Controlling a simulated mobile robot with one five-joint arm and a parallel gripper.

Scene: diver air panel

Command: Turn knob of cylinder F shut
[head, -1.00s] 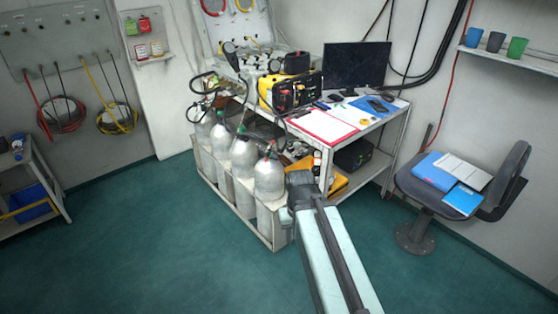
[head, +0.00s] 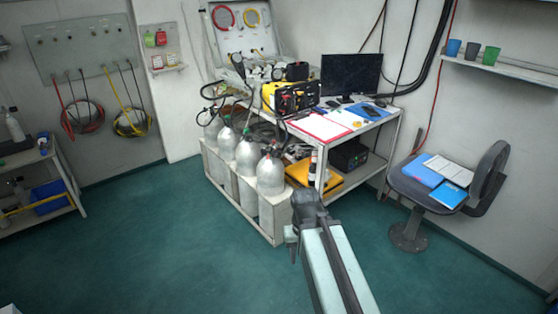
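Several pale grey gas cylinders stand upright in a white rack (head: 228,202) beside the workbench. I cannot read any letters, so I cannot tell which is cylinder F. My gripper (head: 303,198) is at the end of my arm, right of and nearer than the nearest cylinder, and appears apart from it. Its fingers are too small and dark to tell open or shut.
The workbench (head: 397,115) holds a yellow case (head: 290,97), a monitor (head: 350,74) and papers. An orange case (head: 312,175) lies on its lower shelf. A chair (head: 440,190) with folders stands at the right. The green floor (head: 150,235) left of the rack is clear.

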